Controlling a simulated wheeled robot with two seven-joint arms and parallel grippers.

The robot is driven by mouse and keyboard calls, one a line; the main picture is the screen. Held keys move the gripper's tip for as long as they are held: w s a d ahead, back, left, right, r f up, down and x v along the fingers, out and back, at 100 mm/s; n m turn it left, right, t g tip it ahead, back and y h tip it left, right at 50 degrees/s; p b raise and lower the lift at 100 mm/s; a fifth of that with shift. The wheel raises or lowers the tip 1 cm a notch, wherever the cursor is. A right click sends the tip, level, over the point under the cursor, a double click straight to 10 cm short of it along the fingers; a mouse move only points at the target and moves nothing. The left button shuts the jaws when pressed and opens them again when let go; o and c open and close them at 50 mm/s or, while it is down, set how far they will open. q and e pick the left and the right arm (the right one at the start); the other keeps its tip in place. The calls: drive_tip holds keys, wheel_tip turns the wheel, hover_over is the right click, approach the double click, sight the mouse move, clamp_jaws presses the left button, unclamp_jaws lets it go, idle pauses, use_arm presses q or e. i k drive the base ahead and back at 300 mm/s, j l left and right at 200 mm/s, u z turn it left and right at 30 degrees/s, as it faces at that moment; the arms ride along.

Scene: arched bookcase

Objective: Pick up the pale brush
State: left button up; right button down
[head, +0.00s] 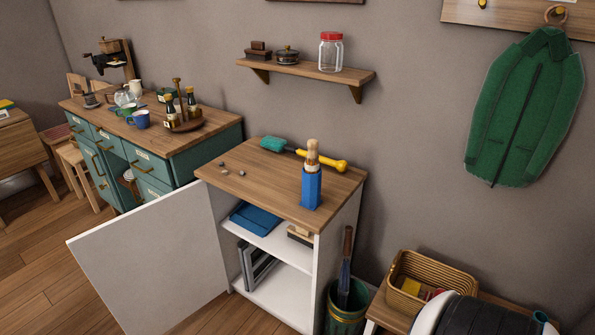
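A pale, wood-coloured brush (312,154) stands upright in a blue square holder (311,188) on top of the white cabinet (224,184), near its right front corner. Only the upper part of the brush shows; its lower part is hidden inside the holder. Neither of my grippers is in view.
A teal brush (273,144) with a yellow handle lies behind the holder. Small grey pieces lie at the top's left. The cabinet door (150,255) stands open to the left. A wall shelf (307,71) hangs above. A green bin (346,308) and wicker basket (432,268) are at right.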

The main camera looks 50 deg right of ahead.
sight(301, 236)
drive_tip(key=z, duration=1.4)
